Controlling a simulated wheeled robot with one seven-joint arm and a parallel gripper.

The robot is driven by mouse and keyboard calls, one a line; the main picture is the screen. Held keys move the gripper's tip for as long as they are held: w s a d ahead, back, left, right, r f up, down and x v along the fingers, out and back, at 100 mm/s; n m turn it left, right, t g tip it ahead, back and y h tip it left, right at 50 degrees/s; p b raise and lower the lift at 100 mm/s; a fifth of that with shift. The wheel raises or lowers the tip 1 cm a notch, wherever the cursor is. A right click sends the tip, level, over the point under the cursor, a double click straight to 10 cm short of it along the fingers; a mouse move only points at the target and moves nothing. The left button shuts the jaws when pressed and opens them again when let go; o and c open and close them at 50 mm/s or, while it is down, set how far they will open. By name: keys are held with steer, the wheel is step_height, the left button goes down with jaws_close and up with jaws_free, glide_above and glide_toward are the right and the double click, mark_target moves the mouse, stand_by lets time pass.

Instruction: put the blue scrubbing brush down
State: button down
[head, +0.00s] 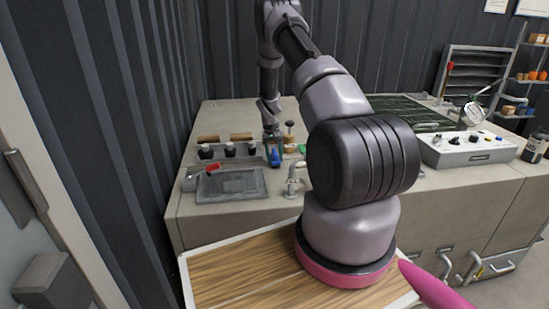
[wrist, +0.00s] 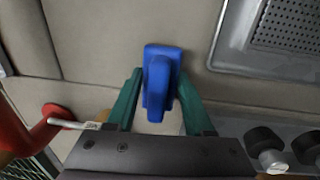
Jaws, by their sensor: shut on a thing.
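The blue scrubbing brush (wrist: 160,75) is between the two green fingers of my gripper (wrist: 160,112) in the wrist view. My gripper is shut on it. In the head view the brush (head: 276,157) shows below my gripper (head: 273,150), over the back part of the beige counter (head: 240,204), between a grey drain tray and a tap. I cannot tell whether the underside of the brush touches the counter.
The grey perforated tray (head: 231,184) lies left of the brush, with a red item (head: 212,168) at its back edge. Several dark knobs (head: 229,149) stand behind it. The tap (head: 293,178) is close on the right. A control box (head: 474,148) stands farther right.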

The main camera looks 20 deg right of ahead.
steer(key=shift+f, duration=0.1)
steer(key=shift+c, duration=1.4)
jaws_free()
step_height(320, 180, up, 12)
steer(key=a, duration=0.1)
step_height(320, 180, up, 22)
steer(key=t+y, duration=0.1)
steer(key=t, duration=0.2)
glide_above(272, 158)
steer(key=s+a, duration=0.7)
steer(key=s+a+r+t, duration=0.1)
steer(key=s+a+r, duration=0.2)
steer(key=s, duration=0.7)
steer(key=s+a+r+t+y, duration=0.1)
steer(key=s+a+r+t, duration=0.1)
steer(key=s+r, duration=0.4)
steer(key=s+a+r+m+t+y, duration=0.1)
steer(key=s+a+r, duration=0.4)
steer(key=s, duration=0.8)
steer(key=shift+s+r, duration=0.25)
steer(key=shift+s, duration=0.1)
